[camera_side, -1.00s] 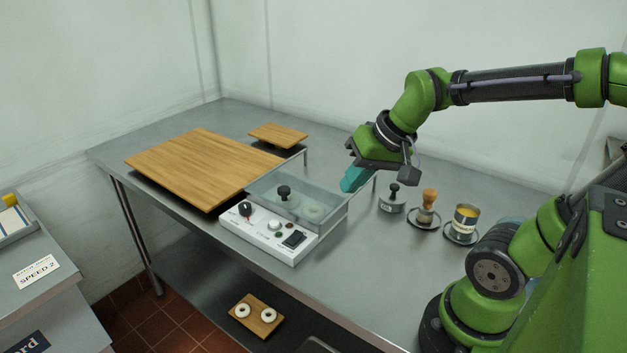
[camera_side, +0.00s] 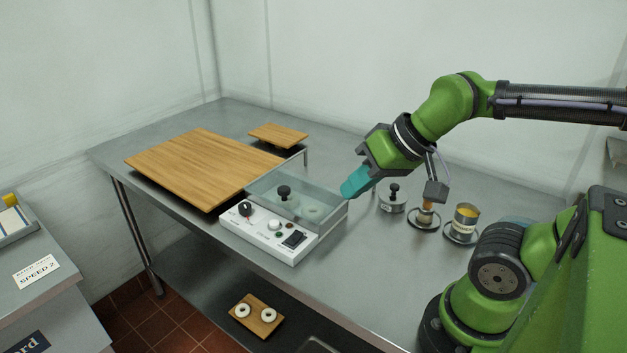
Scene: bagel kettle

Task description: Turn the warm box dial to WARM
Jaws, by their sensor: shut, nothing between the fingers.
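The warm box (camera_side: 265,237) stands near the front edge of the steel table, with a white control panel facing the front. Its black dial (camera_side: 245,209) is at the left end of the panel; its marking is too small to read. A clear lid (camera_side: 270,187) with a black knob covers the box behind the panel, and a pale ring shape shows inside. My gripper (camera_side: 350,192) has teal fingers, shut and empty, just right of the lid's far right corner and above the table. It is well apart from the dial.
A large wooden board (camera_side: 195,165) lies left of the box, with a small board (camera_side: 278,135) behind. Right of my gripper stand a black-knobbed metal piece (camera_side: 392,203), a brush (camera_side: 425,217) and a tin (camera_side: 464,219). Two rings lie on a board (camera_side: 257,315) below.

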